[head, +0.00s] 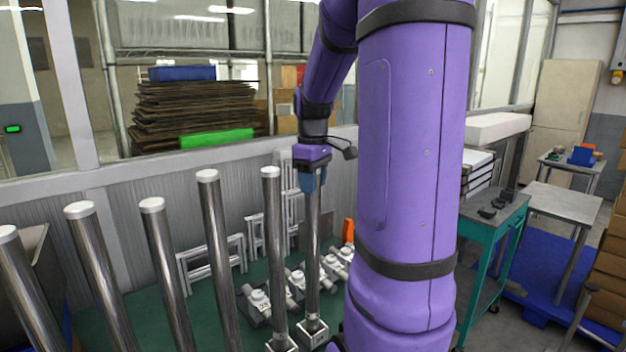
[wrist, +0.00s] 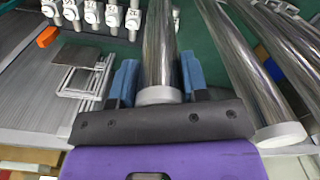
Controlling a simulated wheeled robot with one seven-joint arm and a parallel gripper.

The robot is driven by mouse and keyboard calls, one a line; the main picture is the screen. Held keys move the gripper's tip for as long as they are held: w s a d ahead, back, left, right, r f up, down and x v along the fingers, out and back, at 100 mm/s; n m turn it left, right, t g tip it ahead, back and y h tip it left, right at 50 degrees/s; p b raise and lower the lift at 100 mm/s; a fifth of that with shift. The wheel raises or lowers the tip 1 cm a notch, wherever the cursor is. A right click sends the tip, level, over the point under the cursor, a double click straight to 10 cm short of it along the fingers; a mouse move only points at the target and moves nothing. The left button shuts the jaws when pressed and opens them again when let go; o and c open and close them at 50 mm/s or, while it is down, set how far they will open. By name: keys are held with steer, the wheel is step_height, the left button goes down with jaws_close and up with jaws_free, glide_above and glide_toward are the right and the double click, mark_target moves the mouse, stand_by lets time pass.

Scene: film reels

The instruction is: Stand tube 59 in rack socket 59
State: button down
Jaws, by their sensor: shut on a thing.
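My gripper (head: 310,180) is shut on the top of a long shiny metal tube (head: 312,250). In the wrist view, blue fingers press both sides of this tube (wrist: 160,45), just beyond its white end cap (wrist: 158,96). The tube hangs nearly upright, and its lower end meets a square metal socket block (head: 312,331) near the bottom of the head view. I cannot tell whether it is seated inside or just above. A neighbouring tube (head: 272,240) stands close on the left, apart from the held one. No number is readable on the held tube or its block.
Several more white-capped tubes (head: 215,250) stand in a row to the left. Grey-white fittings (head: 258,302) sit on the green floor behind the held tube. Pale frames (head: 212,262) lean on the wall. A teal cart (head: 495,222) is at right.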

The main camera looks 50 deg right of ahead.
steer(key=c, duration=0.9)
jaws_free()
steer(key=shift+r, duration=5.45)
steer(key=s+a+t, duration=0.2)
steer(key=s+a, duration=0.1)
steer(key=a, duration=1.1)
steer(key=s+a+f+m+t, duration=0.1)
steer(key=s+a+f, duration=0.1)
steer(key=s+a, duration=0.2)
steer(key=s+a+f+t, duration=0.2)
steer(key=s+a+f, duration=0.1)
steer(key=a, duration=0.5)
steer(key=shift+s+a+f+m, duration=0.2)
steer(key=shift+s+a+m, duration=0.15)
steer(key=shift+s, duration=0.35)
